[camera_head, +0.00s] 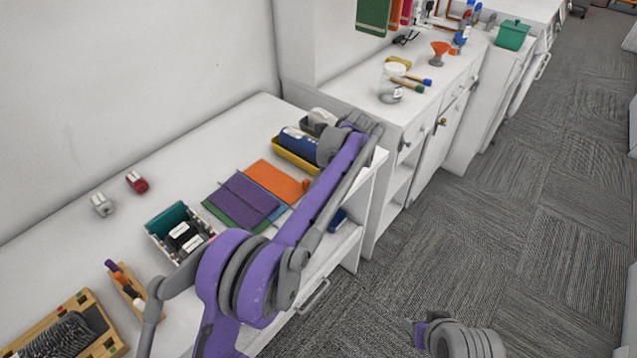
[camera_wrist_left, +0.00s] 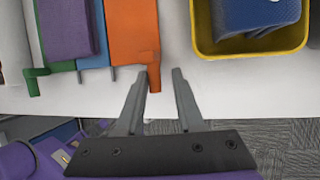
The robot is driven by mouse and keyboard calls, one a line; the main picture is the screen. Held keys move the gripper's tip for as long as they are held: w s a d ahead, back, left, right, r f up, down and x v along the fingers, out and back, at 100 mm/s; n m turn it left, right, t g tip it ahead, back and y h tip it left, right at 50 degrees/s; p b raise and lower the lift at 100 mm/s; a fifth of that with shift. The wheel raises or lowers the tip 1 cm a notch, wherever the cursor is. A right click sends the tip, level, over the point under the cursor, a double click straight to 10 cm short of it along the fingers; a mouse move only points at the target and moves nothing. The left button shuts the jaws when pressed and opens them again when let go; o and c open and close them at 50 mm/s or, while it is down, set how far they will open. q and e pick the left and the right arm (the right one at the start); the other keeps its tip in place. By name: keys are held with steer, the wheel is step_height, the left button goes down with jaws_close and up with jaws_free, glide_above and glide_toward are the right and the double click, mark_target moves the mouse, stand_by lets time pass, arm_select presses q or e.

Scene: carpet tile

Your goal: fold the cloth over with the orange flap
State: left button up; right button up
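The cloth lies on the white table near its front edge. Its purple part (camera_head: 243,198) lies on top of a green part (camera_head: 222,218) and a light blue strip (camera_head: 283,210). The orange flap (camera_head: 274,181) lies flat on the right side. In the left wrist view, the orange flap (camera_wrist_left: 133,30) has a small tab (camera_wrist_left: 154,79) at its near right corner. My left gripper (camera_wrist_left: 166,72) is open, with the tab seen between its fingertips, closer to the left one. In the head view my left arm hides these fingers. My right gripper is out of view.
A yellow bin (camera_head: 296,155) with a blue item (camera_wrist_left: 255,15) stands right of the flap. An open box (camera_head: 156,234) with dark items stands left of the cloth. Small red (camera_head: 137,182) and white (camera_head: 102,204) items sit further back. Bare table lies behind the cloth.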

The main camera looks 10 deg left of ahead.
arm_select(q)
steer(key=p+v, duration=0.1)
steer(key=v, duration=0.9)
steer(key=shift+r, duration=0.3)
steer(key=shift+d, duration=0.15)
